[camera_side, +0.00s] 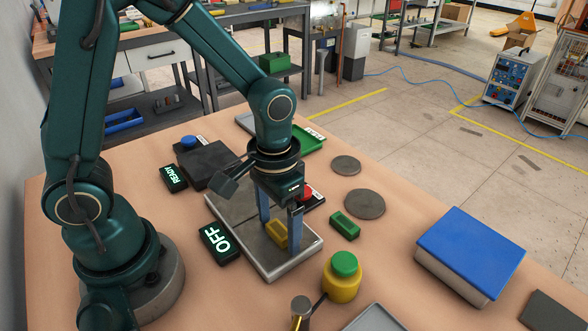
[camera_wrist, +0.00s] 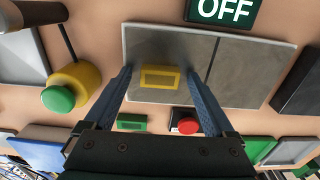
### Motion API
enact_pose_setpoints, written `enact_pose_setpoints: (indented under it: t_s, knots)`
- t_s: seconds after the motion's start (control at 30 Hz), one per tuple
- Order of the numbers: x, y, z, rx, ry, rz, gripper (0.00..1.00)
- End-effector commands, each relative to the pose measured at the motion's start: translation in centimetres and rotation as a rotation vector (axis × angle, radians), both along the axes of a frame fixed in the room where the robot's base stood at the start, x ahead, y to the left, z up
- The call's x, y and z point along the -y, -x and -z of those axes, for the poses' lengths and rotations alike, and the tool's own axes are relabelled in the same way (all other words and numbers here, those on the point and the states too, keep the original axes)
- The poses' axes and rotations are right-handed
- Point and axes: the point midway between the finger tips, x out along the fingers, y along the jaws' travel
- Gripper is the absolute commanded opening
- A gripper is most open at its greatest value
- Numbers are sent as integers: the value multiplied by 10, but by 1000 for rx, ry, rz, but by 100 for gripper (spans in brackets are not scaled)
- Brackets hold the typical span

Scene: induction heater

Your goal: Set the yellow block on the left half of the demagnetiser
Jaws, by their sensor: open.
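The yellow block (camera_side: 277,233) sits on the grey plate (camera_side: 278,268), which is split in two by a dark line and appears to be the demagnetiser. In the wrist view the yellow block (camera_wrist: 160,69) lies on the left half of that plate (camera_wrist: 225,40), clear of the dividing line. My gripper (camera_side: 279,243) is open, with its two blue fingers down on either side of the block. The wrist view shows a gap between the block and each finger of my gripper (camera_wrist: 160,72). The block looks flat on the plate.
An OFF display (camera_side: 219,243) stands beside the plate, and a red button (camera_side: 306,192) on its other side. A green block (camera_side: 344,225) and a yellow post with a green button (camera_side: 342,280) are close by. A blue-topped box (camera_side: 470,250) stands at the right.

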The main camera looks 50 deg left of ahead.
Motion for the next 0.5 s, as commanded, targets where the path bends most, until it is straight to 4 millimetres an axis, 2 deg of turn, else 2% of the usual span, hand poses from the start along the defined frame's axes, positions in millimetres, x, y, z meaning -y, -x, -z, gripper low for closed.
enact_pose_setpoints:
  t_s: [0.17,0.5]
  knots:
    - [0,-2,-13,6,1,0,89]
    - [0,-2,-79,9,1,0,89]
